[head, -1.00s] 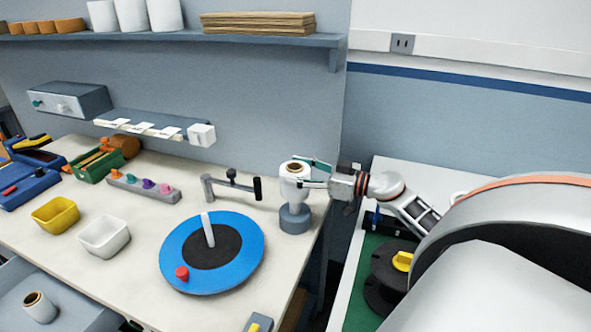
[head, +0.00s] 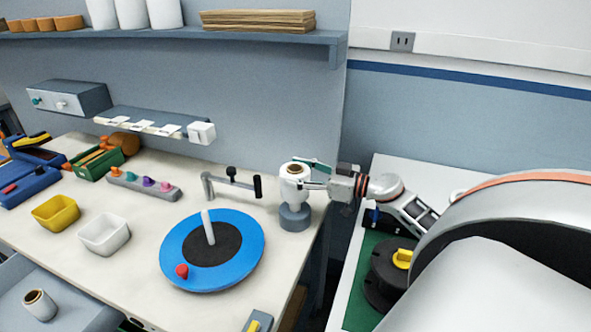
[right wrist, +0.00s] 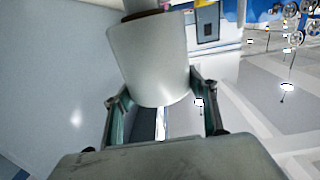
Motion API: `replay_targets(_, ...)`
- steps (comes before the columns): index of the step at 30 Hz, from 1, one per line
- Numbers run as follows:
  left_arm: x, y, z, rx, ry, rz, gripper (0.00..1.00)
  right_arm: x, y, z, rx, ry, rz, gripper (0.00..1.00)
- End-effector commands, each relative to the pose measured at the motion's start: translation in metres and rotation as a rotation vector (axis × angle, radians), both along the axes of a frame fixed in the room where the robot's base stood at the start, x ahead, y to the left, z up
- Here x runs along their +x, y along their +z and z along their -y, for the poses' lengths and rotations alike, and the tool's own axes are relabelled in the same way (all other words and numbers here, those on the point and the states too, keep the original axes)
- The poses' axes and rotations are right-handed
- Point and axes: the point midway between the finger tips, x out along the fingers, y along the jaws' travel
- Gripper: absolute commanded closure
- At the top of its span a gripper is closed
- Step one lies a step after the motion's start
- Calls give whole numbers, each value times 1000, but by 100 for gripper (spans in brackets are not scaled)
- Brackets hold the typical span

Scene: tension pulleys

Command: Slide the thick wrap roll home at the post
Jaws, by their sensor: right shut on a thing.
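The white wrap roll (head: 292,186) with a brown core stands roughly upright at the right end of the bench. A grey cylindrical base (head: 295,217) is directly below it. I cannot tell whether the roll touches this base or hangs just above it. My right gripper (head: 304,176) reaches in from the right and is shut on the roll. In the right wrist view the roll (right wrist: 152,60) sits between the two fingers, with a narrower piece at its upper end. My left gripper is not in view.
A blue turntable (head: 240,271) with a white upright rod and red knob lies left of the base. A grey bracket with a black handle (head: 257,187) stands close by. Another roll (head: 40,304) is at lower left. Yellow (head: 56,214) and white (head: 104,234) bins stand further left.

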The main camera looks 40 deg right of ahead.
Motion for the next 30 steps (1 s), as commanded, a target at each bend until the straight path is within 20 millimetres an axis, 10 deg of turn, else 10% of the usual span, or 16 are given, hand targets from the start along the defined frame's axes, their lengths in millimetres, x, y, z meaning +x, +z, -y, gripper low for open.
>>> replay_targets(30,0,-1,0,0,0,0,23,-2,-26,-2,8,1,-13,76)
